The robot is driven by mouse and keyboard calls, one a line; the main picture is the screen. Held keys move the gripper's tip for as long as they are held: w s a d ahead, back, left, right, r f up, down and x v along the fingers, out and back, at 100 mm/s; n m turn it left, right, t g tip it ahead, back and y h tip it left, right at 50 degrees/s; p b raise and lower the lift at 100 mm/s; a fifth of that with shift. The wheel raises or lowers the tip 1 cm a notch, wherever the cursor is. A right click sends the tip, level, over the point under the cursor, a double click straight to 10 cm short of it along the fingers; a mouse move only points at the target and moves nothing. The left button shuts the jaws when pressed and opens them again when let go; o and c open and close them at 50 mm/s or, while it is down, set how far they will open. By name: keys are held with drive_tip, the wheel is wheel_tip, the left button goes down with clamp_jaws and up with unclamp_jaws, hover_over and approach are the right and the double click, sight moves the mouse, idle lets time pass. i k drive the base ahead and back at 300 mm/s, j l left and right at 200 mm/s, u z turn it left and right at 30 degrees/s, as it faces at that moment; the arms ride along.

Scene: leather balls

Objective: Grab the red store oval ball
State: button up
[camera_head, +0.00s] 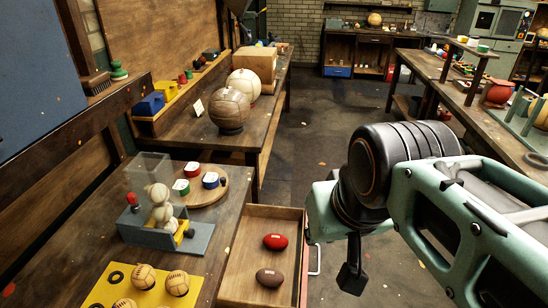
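The red oval ball (275,241) lies in an open wooden drawer (236,262) at the lower middle of the view. A dark brown oval ball (269,277) lies in the same drawer, nearer to me and apart from the red one. My gripper (352,279) hangs to the right of the drawer, over the floor, and is apart from both balls. Only a small dark part of it shows below my arm, so its fingers cannot be made out clearly.
A metal handle (314,262) sits on the drawer's right side. The workbench (222,215) on the left bears a yellow board (145,293) with several round balls and a clear-sided stand (160,205). The aisle floor (315,130) is largely clear. Another bench stands at right.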

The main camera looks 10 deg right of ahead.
sight(274, 241)
drive_tip(key=i+l+u, duration=0.1)
drive_tip(key=l+u, duration=0.15)
drive_tip(key=l, duration=0.25)
drive_tip(key=l+u, duration=0.2)
drive_tip(key=l, duration=0.35)
drive_tip(key=i+l+u, duration=0.1)
drive_tip(key=u, duration=0.3)
drive_tip(key=l+u, duration=0.1)
drive_tip(key=u, duration=0.35)
drive_tip(key=i+l+u, duration=0.1)
drive_tip(key=u, duration=0.3)
drive_tip(key=l+u, duration=0.25)
drive_tip(key=l, duration=0.15)
drive_tip(key=i+l+u, duration=0.1)
drive_tip(key=l+u, duration=0.4)
drive_tip(key=l, duration=0.6)
drive_tip(key=k+l+u, duration=0.15)
drive_tip(key=l, duration=0.7)
